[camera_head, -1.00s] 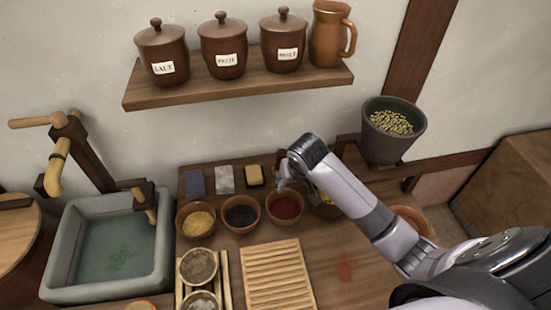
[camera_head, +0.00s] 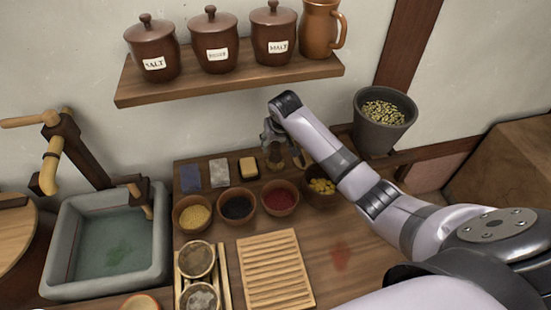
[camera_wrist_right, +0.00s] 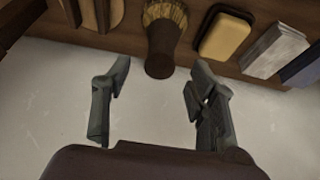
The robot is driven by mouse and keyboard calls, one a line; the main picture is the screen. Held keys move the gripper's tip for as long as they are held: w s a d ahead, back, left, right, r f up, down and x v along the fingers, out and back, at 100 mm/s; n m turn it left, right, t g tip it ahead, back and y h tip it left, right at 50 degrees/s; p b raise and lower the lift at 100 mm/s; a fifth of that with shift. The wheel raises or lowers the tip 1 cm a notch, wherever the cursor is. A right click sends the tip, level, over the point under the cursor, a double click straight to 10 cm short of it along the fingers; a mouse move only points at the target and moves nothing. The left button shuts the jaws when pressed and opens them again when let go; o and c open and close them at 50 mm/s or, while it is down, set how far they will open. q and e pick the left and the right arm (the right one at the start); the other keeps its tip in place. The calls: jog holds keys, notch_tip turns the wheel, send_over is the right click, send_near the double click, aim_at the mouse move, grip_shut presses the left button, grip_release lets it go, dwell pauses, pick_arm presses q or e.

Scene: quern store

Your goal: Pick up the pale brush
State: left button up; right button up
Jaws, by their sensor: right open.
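A brush (camera_wrist_right: 162,40) with straw-coloured bristles and a brown round handle shows at the top of the right wrist view. It stands at the back of the counter, beside a yellow block (camera_wrist_right: 224,36). In the head view the brush (camera_head: 275,161) is partly hidden below my right gripper (camera_head: 271,136). In the wrist view my right gripper (camera_wrist_right: 160,74) is open, with one finger on each side of the brush's handle end. The fingers look apart from the handle. My left gripper is out of view.
Bowls of coloured powder, such as a red one (camera_head: 279,198), stand in front. A grey block (camera_head: 219,173) and a blue block (camera_head: 190,178) lie left. A grain bucket (camera_head: 383,120) is right. A shelf (camera_head: 230,80) with jars hangs above. A slatted board (camera_head: 274,270) lies nearer.

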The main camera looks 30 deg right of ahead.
aim_at(276, 145)
jog(key=x, duration=0.5)
jog(key=shift+f, duration=0.1)
jog(key=shift+c, duration=0.2)
grip_shut()
dwell(0.4)
